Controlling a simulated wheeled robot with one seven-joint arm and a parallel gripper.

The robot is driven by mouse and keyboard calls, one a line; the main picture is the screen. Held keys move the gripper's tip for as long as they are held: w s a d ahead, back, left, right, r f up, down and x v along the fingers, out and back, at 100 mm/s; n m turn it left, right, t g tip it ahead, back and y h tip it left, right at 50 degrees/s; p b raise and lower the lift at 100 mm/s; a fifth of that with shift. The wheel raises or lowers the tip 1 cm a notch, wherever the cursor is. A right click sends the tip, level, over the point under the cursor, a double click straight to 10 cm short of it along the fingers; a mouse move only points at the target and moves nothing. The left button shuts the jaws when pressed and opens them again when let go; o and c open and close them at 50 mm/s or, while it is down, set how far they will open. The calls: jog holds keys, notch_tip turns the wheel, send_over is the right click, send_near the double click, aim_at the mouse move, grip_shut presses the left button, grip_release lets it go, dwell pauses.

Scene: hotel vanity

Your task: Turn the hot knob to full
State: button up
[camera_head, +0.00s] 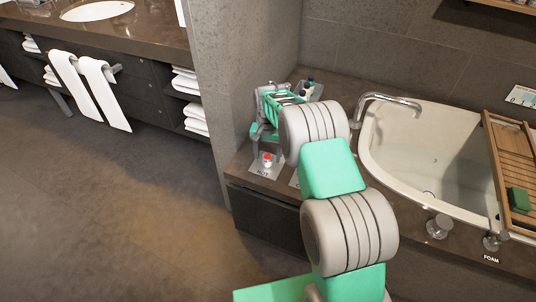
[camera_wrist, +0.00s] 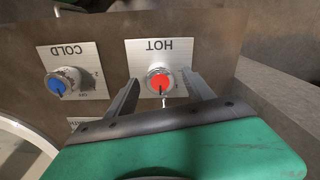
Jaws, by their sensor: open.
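The hot knob (camera_wrist: 160,81) has a red cap and a pale rim, on a plate (camera_wrist: 182,55) marked HOT that appears upside down in the wrist view. In the head view the hot knob (camera_head: 267,159) sits at the left corner of the tub deck. My gripper (camera_wrist: 163,85) is open, with one finger on each side of the hot knob; I cannot tell whether either finger touches it. In the head view my gripper (camera_head: 262,145) is just above the hot knob, partly hidden by my arm.
The blue-capped cold knob (camera_wrist: 62,84) is close by on its COLD plate. The bathtub (camera_head: 420,150), faucet (camera_head: 385,99) and wooden tub tray (camera_head: 508,165) lie to the right. Small bottles (camera_head: 308,88) stand behind my gripper. A wall (camera_head: 245,60) rises behind the deck.

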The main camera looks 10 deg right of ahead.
jog(key=shift+c, duration=0.2)
grip_shut()
dwell(0.3)
jog(key=shift+n, duration=0.3)
jog(key=n, duration=0.4)
jog(key=shift+s, duration=0.1)
jog(key=n, duration=0.4)
jog(key=shift+n, duration=0.4)
jog(key=n, duration=0.4)
jog(key=shift+n, duration=2.2)
